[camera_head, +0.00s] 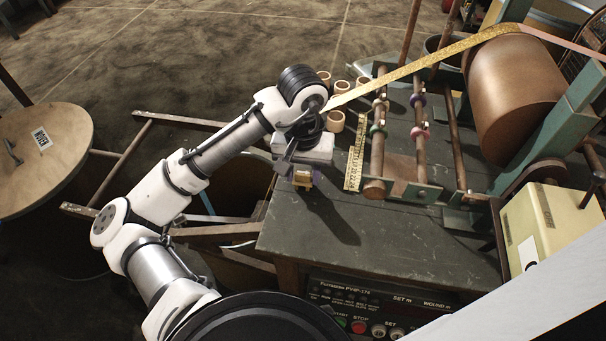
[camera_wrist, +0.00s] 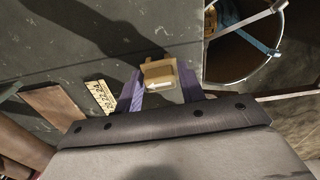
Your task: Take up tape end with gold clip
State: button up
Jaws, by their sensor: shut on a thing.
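My gripper (camera_head: 302,180) points down above the dark bench top, near its left edge. It is shut on a small gold clip (camera_head: 303,177). In the wrist view, the clip (camera_wrist: 158,70) sits between my two purple fingers (camera_wrist: 160,90), with a pale patch on its near face. A gold tape (camera_head: 420,63) slopes from the top of the copper-coloured drum (camera_head: 515,95) down to the left and passes out of sight behind my wrist. Where the tape meets the clip is hidden.
Several tape rolls (camera_head: 335,121) stand behind my gripper. A yellow ruler (camera_head: 354,165) and rods with coloured rings (camera_head: 378,140) lie to the right. An open round bin (camera_wrist: 240,50) is beside the bench edge. The bench front (camera_head: 340,235) is clear.

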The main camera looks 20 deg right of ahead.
aim_at(303, 171)
jog(key=shift+r, duration=0.1)
notch_tip(303, 171, up, 20)
jog(key=p, duration=0.1)
jog(key=shift+w, duration=0.1)
dwell(0.4)
